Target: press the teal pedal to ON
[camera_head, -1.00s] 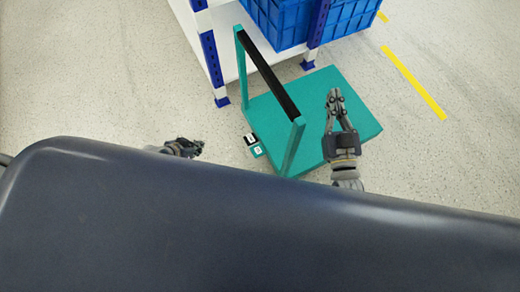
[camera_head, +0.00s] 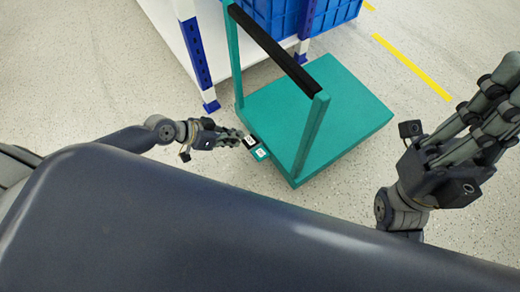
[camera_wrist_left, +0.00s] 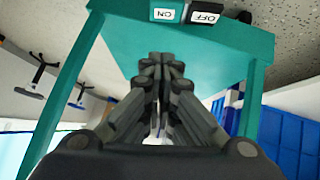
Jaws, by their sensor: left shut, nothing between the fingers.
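The teal pedal (camera_head: 261,154) is small, with a white label, at the near left edge of the cart. In the left wrist view the teal pedal (camera_wrist_left: 165,11) shows at the top, its label reading ON upside down. The black OFF pedal (camera_head: 250,141) sits right beside it, also in the left wrist view (camera_wrist_left: 206,13). My left gripper (camera_head: 239,137) is shut and empty, its tips close to the black pedal in the head view. Contact cannot be told. My right gripper (camera_head: 500,100) is at the right, its fingertips cut off or unclear.
The teal cart (camera_head: 345,105) has a flat deck and an upright frame with a black bar (camera_head: 270,45). A white shelf with blue posts (camera_head: 196,50) and blue crates (camera_head: 335,15) stands behind. Open speckled floor lies left and right, with a yellow line (camera_head: 412,67).

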